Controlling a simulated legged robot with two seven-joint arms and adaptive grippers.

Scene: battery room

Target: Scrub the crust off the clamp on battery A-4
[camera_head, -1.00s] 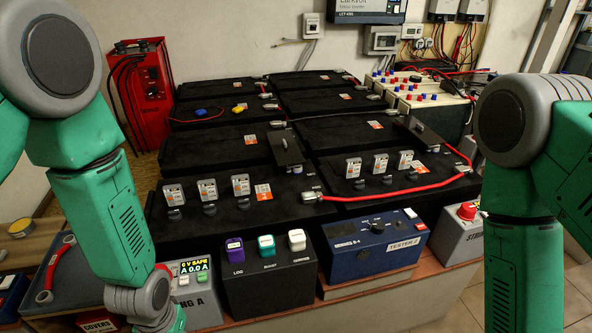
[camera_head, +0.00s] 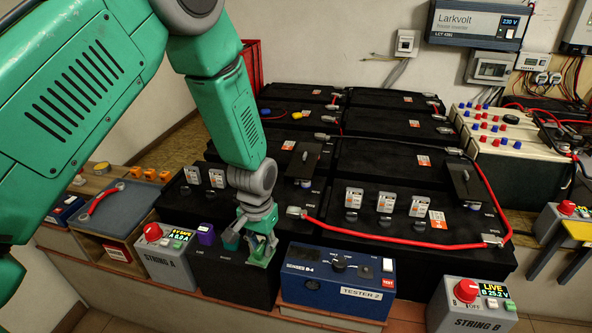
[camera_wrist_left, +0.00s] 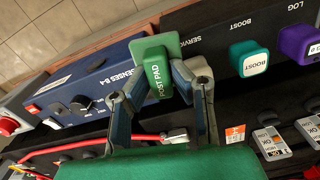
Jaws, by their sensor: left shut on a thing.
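My left gripper (camera_head: 258,246) is shut on a green pad (camera_head: 264,256) in front of the front-left battery. The left wrist view shows the pad (camera_wrist_left: 161,72) pinched between the fingertips (camera_wrist_left: 158,88) and lettered POST PAD. The pad is above the black box (camera_head: 232,276) and apart from the battery clamps. A grey clamp (camera_head: 295,212) sits at the right corner of the front-left battery (camera_head: 262,203), where a red cable starts. I cannot read any A-4 mark or make out crust on the clamp. My right gripper is not in view.
The blue tester (camera_head: 335,282) stands right of the black box. The STRING A box (camera_head: 168,262) reads SAFE; the STRING B box (camera_head: 468,308) reads LIVE. A red cable (camera_head: 400,239) crosses the front-right battery. A purple key (camera_head: 205,234) stands on the black box.

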